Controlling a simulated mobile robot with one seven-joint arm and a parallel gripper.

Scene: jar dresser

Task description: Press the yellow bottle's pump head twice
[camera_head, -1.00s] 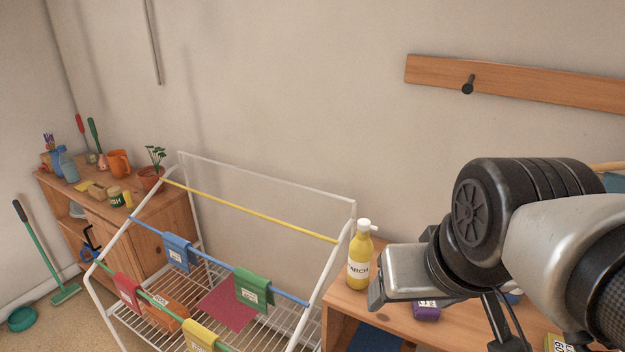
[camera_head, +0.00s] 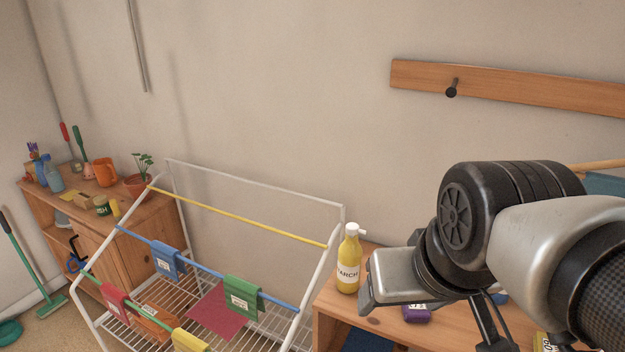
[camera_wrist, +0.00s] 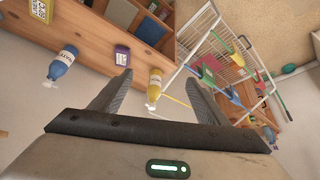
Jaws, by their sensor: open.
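The yellow bottle (camera_head: 348,264) with a white pump head (camera_head: 354,229) stands upright on the wooden dresser, near its left end, with part of a label showing. In the wrist view the yellow bottle (camera_wrist: 155,82) appears between my fingers, farther off, with its white pump head (camera_wrist: 150,106) toward me. My gripper (camera_wrist: 158,92) is open and empty, and apart from the bottle. In the head view my wrist is just right of the bottle; my fingertips cannot be made out there.
A white drying rack (camera_head: 255,184) with coloured cloths stands just left of the dresser (camera_head: 325,325). A purple jar (camera_head: 416,313) and a blue bottle (camera_wrist: 62,62) stand on the dresser. A wooden rail with a peg (camera_head: 500,85) is on the wall above.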

